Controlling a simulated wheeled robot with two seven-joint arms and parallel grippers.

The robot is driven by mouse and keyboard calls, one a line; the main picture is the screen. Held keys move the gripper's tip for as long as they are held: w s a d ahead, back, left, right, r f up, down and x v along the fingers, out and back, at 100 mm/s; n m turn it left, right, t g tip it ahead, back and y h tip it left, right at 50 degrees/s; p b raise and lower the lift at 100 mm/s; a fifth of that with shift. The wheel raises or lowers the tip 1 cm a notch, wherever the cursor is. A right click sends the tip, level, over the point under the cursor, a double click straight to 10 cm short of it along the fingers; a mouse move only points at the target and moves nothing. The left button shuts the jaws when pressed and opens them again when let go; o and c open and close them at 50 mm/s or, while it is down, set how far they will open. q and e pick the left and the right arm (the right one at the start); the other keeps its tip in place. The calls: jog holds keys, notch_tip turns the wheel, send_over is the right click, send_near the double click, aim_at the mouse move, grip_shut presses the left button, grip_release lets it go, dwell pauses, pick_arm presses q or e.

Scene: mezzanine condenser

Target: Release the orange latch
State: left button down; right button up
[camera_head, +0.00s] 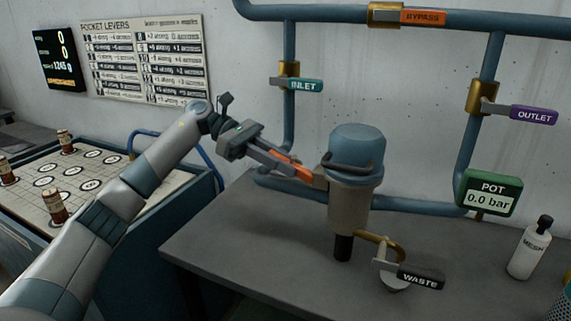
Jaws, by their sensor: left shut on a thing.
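The orange latch (292,166) is a short bar on the left side of the condenser pot. The pot has a blue domed lid (357,145) with a dark handle and a tan body (348,208). My left gripper (283,164) reaches in from the left, and its fingers are shut on the orange latch. The fingers partly hide the latch. My right gripper is not in view.
Blue pipes carry the BYPASS (423,18), INLET (305,85) and OUTLET (533,115) levers. The WASTE lever (420,279) is below the pot. A gauge (489,193) reads 0.0 bar. A white MESH bottle (530,248) stands right on the grey bench (230,255).

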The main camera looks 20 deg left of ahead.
pick_arm(q)
jog(key=c, duration=1.6)
grip_release()
jog(key=shift+a, duration=0.1)
jog(key=shift+c, duration=0.2)
jog(key=shift+a, duration=0.1)
